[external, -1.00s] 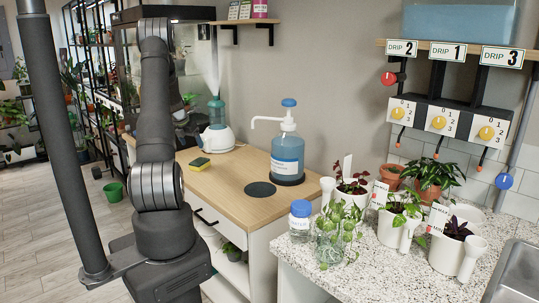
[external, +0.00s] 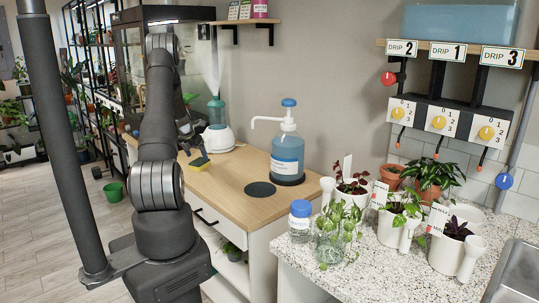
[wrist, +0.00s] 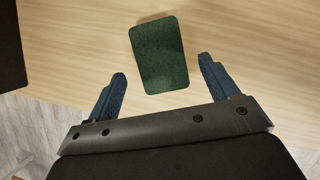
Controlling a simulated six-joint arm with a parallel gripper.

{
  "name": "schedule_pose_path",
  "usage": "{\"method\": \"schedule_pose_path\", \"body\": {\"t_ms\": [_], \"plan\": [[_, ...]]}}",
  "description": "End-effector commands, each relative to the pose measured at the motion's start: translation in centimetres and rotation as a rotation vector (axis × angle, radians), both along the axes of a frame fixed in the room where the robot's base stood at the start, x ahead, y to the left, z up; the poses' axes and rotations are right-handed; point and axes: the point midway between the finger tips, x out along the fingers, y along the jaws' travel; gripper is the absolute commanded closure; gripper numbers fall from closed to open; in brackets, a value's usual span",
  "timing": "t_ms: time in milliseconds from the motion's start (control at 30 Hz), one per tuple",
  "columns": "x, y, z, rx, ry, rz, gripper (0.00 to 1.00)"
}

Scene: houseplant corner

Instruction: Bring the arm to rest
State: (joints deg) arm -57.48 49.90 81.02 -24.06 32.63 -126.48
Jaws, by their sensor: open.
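My gripper (external: 194,148) shows beside my upper arm in the external view, close above the sponge (external: 199,163) on the wooden counter top. In the wrist view my gripper (wrist: 164,75) is open, with its two blue fingers wide apart and nothing between their tips. The sponge's dark green face (wrist: 160,56) lies just beyond the fingertips, between their lines. The sponge is yellow and green in the external view. I cannot tell the exact gap between fingers and sponge. My arm links partly hide the wrist.
The wooden counter (external: 225,185) holds a white humidifier (external: 218,139), a blue pump bottle (external: 287,155) and a black disc (external: 260,189). Potted plants and a blue-capped jar (external: 300,221) stand on the speckled counter at right. The counter front is clear.

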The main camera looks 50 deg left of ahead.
Motion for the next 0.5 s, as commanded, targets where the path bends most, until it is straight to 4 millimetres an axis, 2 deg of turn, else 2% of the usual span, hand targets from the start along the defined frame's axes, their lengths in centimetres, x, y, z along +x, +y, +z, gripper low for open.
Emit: {"method": "schedule_pose_path", "body": {"t_ms": [100,300,367,500], "plan": [[0.7,0.2,-2.1,-0.002,0.001,-0.001,0.20],[1.5,0.6,-4.6,-0.001,0.001,0.001,0.20],[1.6,0.7,-3.1,0.004,-0.002,0.000,0.20],[1.5,0.7,-2.0,0.002,0.000,-0.001,0.20]]}}
